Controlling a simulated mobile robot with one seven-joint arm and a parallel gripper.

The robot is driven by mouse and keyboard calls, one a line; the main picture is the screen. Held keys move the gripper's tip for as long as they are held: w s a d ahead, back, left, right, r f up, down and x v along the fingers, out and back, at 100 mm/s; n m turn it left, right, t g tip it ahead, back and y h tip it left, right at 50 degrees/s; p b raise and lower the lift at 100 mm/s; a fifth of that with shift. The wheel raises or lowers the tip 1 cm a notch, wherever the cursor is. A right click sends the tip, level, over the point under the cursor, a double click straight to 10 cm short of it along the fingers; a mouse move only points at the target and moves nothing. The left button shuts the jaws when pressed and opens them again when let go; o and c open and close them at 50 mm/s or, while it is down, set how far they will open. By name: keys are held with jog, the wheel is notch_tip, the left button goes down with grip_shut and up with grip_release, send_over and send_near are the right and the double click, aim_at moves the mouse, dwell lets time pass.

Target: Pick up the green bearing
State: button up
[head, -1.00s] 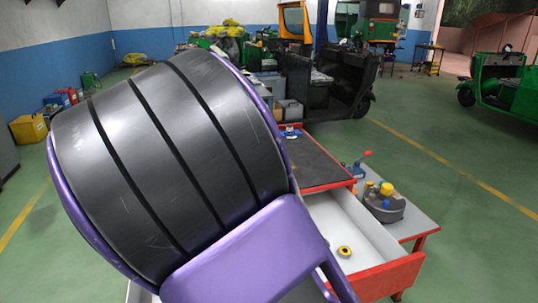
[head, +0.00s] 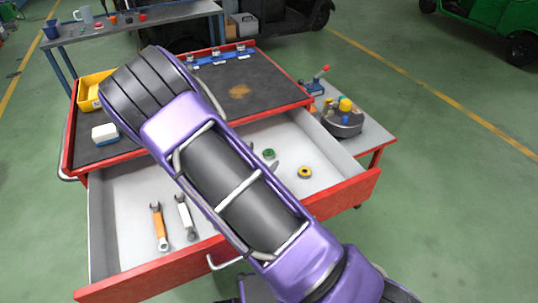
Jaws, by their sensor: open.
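The green bearing (head: 268,153) is a small green ring with a dark centre. It lies on the light floor of the open drawer (head: 345,160), just right of my purple arm. My gripper (head: 264,158) is mostly hidden behind my arm. Only its grey fingertips seem to show, apart from each other and close to the bearing, with nothing seen between them in a grasp. I cannot tell how high they are above the drawer floor.
A yellow bearing (head: 305,172) lies to the right in the drawer. An orange-handled wrench (head: 159,228) and a white-handled wrench (head: 186,218) lie at left. The red cart's dark top (head: 265,75) holds a yellow bin (head: 92,92) and a white box (head: 105,133).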

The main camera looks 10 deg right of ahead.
aim_at(268, 154)
jog(key=x, duration=0.7)
jog(key=shift+w+a, duration=0.3)
jog(key=shift+c, duration=0.4)
grip_shut()
